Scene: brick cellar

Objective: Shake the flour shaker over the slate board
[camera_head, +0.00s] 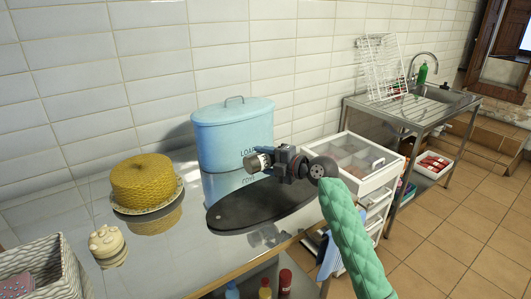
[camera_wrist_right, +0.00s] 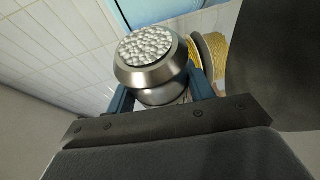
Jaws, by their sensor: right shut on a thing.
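The flour shaker (camera_head: 258,162) is a small silver metal pot, held sideways above the slate board in the head view. In the right wrist view the shaker (camera_wrist_right: 150,62) shows a wide steel rim and a top covered in white grains. My right gripper (camera_head: 276,160) is shut on it, with a blue finger on each side in the wrist view (camera_wrist_right: 162,97). The slate board (camera_head: 240,212) is a dark, long oval on the shiny steel table, below the shaker and gripper. I cannot see any flour on it. My left gripper is not in view.
A blue lidded bin (camera_head: 232,130) stands right behind the board. A yellow woven-looking round (camera_head: 142,180) on a plate and a cream pot (camera_head: 107,243) stand left. A patterned box (camera_head: 62,268) is at front left. A white drawer cart (camera_head: 372,180) and sink (camera_head: 440,95) are right.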

